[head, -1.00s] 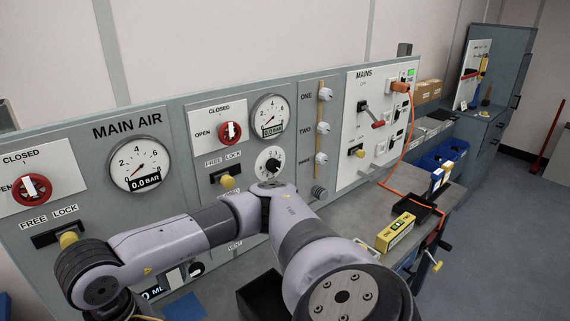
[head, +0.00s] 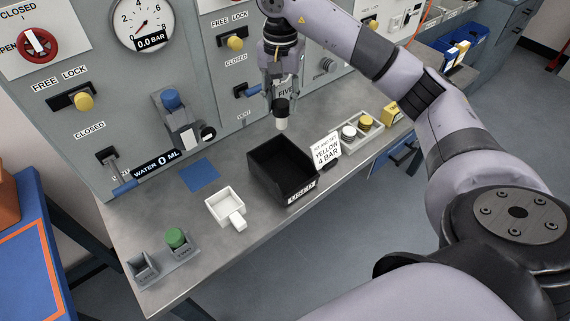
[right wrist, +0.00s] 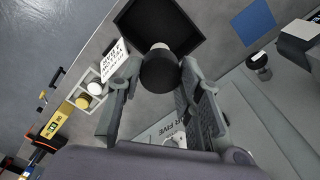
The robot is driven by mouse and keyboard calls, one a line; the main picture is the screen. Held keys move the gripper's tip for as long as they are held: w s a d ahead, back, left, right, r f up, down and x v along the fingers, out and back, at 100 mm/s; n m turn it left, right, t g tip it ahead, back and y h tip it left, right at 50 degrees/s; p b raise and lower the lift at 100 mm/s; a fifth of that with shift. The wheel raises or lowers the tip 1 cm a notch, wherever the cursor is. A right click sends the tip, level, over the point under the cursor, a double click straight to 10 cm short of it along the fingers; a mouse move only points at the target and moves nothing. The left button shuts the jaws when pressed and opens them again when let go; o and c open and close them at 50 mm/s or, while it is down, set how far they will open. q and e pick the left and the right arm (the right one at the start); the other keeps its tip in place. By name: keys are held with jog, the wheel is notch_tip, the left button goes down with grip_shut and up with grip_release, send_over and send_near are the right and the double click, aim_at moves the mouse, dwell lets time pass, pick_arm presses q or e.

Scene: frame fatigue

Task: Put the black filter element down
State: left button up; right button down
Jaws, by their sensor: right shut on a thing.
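The black filter element (head: 282,107) is a short black cylinder with a white lower end. My right gripper (head: 281,86) is shut on it and holds it upright over the bench, just behind the black bin. In the right wrist view the black filter element (right wrist: 159,72) sits between the two fingers (right wrist: 156,88), with the bin beyond it. The black bin (head: 262,168) is open-topped with a label on its front, and looks empty. It also shows in the right wrist view (right wrist: 190,35). My left gripper is not in view.
A sign card (head: 325,151) stands right of the bin, near a tray (head: 347,148) with white and yellow pieces. A blue mat (head: 199,175), a small white tray (head: 225,205) and a green piece (head: 176,238) in a grey holder lie left. The gauge panel (head: 205,75) rises behind.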

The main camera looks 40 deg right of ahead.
aim_at(282, 115)
jog(key=shift+m, duration=0.3)
notch_tip(282, 115, down, 5)
jog(key=shift+d+r, duration=0.15)
jog(key=shift+r, duration=0.05)
notch_tip(282, 115, down, 15)
jog(key=p, duration=0.3)
jog(key=shift+w, duration=0.15)
jog(key=shift+f, duration=0.2)
jog(key=c, duration=1.1)
grip_release()
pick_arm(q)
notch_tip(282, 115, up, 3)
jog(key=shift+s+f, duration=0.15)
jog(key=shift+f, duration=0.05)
